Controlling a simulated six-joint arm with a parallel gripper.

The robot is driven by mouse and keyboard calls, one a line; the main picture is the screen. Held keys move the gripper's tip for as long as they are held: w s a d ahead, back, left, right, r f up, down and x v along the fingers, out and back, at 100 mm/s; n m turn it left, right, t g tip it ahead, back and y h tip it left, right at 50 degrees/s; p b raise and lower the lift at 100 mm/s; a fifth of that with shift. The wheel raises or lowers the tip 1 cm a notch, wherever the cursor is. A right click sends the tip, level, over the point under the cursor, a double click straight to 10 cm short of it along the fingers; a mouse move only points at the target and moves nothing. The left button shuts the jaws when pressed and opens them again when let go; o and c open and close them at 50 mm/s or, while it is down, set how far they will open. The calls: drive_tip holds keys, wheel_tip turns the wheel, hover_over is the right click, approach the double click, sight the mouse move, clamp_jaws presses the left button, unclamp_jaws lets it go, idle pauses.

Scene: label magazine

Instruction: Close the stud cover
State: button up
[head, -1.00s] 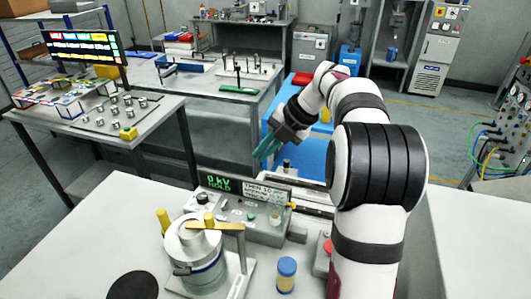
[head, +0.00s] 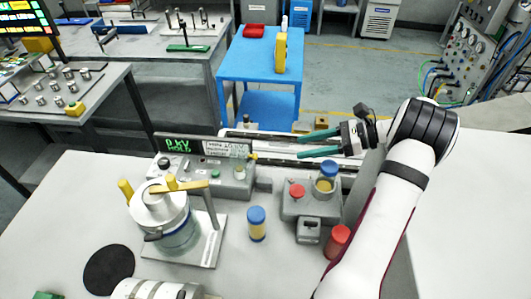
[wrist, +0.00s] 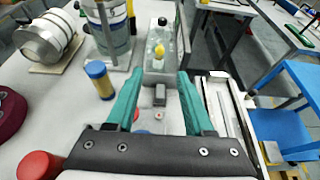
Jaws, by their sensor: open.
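No part is clearly marked as the stud cover, so I cannot tell which piece it is or how it stands. A grey console (head: 215,177) bears a display (head: 178,145) reading 0 kV HOLD. Left of it stands a clear jar apparatus (head: 178,238) with a yellow bar (head: 186,186) across its top. The console also shows in the wrist view (wrist: 158,60), ahead of the fingers. My gripper (head: 302,146) has teal fingers. It is open and empty, right of the console, pointing left. In the wrist view its fingers (wrist: 158,76) stand wide apart.
A grey box (head: 300,210) with a red button stands below my gripper. A black disc (head: 108,269) lies at the front left. A rail (head: 270,150) runs behind the console. A blue cart (head: 262,62) stands beyond.

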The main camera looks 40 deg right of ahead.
sight(245, 158)
drive_tip(key=x, duration=1.1)
drive_tip(key=shift+w+a+f, duration=0.15)
clamp_jaws()
idle(0.9)
